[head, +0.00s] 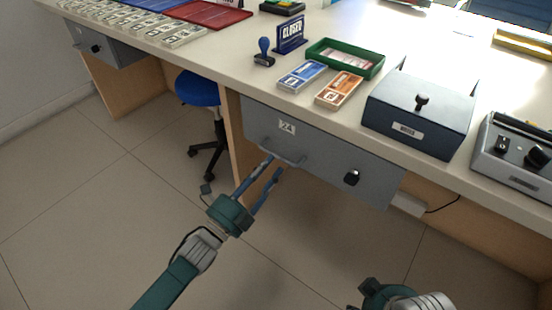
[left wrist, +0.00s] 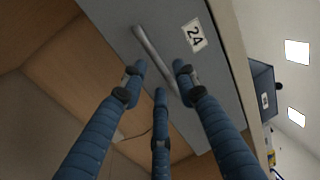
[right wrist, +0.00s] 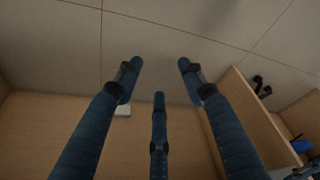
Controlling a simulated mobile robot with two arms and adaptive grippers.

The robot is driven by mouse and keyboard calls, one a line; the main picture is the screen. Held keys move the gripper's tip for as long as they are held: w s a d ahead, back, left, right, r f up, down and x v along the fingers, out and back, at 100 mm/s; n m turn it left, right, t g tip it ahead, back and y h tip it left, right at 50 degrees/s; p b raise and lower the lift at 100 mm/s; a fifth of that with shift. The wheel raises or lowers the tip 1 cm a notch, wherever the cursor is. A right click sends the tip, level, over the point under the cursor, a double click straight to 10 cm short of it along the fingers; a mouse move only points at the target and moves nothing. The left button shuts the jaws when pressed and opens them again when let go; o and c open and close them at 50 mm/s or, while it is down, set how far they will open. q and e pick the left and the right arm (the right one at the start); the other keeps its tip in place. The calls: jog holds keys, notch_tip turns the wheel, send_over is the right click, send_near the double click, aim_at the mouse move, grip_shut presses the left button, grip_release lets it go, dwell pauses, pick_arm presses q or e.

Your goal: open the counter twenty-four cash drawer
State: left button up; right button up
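The grey drawer (head: 325,160) marked 24 sits under the counter and looks shut. It has a bar handle (head: 282,154) below its number label and a black knob (head: 352,178) to the right. My left gripper (head: 271,168) is open, its fingertips close to the handle. In the left wrist view the handle (left wrist: 155,60) runs just ahead of the open fingers (left wrist: 160,80); I cannot tell whether they touch it. My right gripper (head: 362,300) is low at the bottom edge, partly cut off. In the right wrist view its fingers (right wrist: 158,80) are open and empty.
On the counter (head: 215,65) above stand a dark blue box (head: 415,115), a green tray (head: 345,58), banknote bundles (head: 338,90), a stamp (head: 263,52) and a grey device (head: 515,155). A blue stool (head: 198,90) stands left of the drawer. The floor in front is clear.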

aim_at(277, 155)
pick_arm(q)
jog(key=x, duration=0.4)
jog(key=shift+w+d, duration=0.1)
jog(key=shift+w, duration=0.15)
pick_arm(e)
jog(key=w, duration=0.1)
jog(key=w+t, duration=0.1)
jog(key=w+a, duration=0.1)
jog(key=shift+w+r+t, duration=0.35)
jog(key=shift+r+t, duration=0.05)
pick_arm(q)
grip_shut()
